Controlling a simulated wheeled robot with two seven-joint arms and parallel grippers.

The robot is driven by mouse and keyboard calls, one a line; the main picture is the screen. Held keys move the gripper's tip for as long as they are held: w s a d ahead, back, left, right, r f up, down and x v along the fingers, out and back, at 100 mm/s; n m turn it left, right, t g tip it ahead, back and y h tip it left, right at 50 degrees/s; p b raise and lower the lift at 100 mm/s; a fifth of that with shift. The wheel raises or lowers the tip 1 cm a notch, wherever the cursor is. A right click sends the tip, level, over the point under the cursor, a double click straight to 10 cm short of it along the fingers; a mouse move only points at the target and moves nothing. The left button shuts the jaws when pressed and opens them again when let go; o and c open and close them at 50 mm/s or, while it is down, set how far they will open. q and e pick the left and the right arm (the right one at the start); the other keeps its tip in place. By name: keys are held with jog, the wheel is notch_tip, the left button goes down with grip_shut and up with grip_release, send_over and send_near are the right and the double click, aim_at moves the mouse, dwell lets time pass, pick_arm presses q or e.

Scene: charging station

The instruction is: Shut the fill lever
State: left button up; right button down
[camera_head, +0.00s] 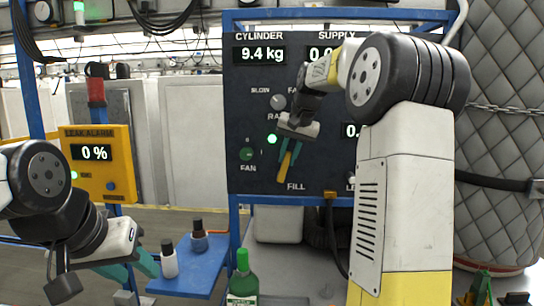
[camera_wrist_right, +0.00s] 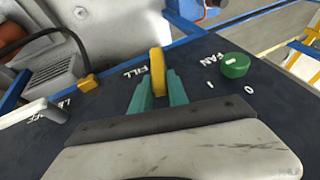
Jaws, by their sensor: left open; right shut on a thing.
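The fill lever (camera_head: 283,168) is a yellow handle on the dark control panel (camera_head: 246,112), just above the FILL label. In the head view it slants downward, and my right gripper (camera_head: 288,163) partly hides it. In the right wrist view the yellow lever (camera_wrist_right: 157,60) stands between the teal fingers of my right gripper (camera_wrist_right: 160,85), which is shut on it. The lever's pivot is hidden. My left gripper (camera_head: 133,267) is open and empty at the lower left, far from the lever.
The cylinder display (camera_head: 262,54) reads 9.4 kg. A green FAN knob (camera_head: 246,154) sits left of the lever. A blue shelf (camera_head: 190,276) holds two small bottles near my left gripper. A green bottle (camera_head: 242,280) stands below the panel. A yellow leak alarm (camera_head: 95,185) reads 0 %.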

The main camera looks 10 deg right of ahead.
jog(key=d+y, duration=0.1)
jog(key=d+f+t+y, duration=0.1)
jog(key=d+m+y, duration=0.1)
jog(key=y, duration=0.1)
jog(key=shift+s+f+t, duration=0.25)
jog(key=shift+s+t, duration=0.05)
jog(key=shift+s, duration=0.1)
notch_tip(320, 180, down, 6)
jog(key=d+m+t+y, duration=0.2)
jog(key=m+t+y, duration=0.1)
jog(key=y, duration=0.5)
jog(key=shift+s+d+t, duration=0.15)
jog(key=shift+s+t, duration=0.25)
jog(key=shift+t, duration=0.4)
jog(key=shift+y, duration=0.4)
jog(key=c, duration=1.3)
grip_release()
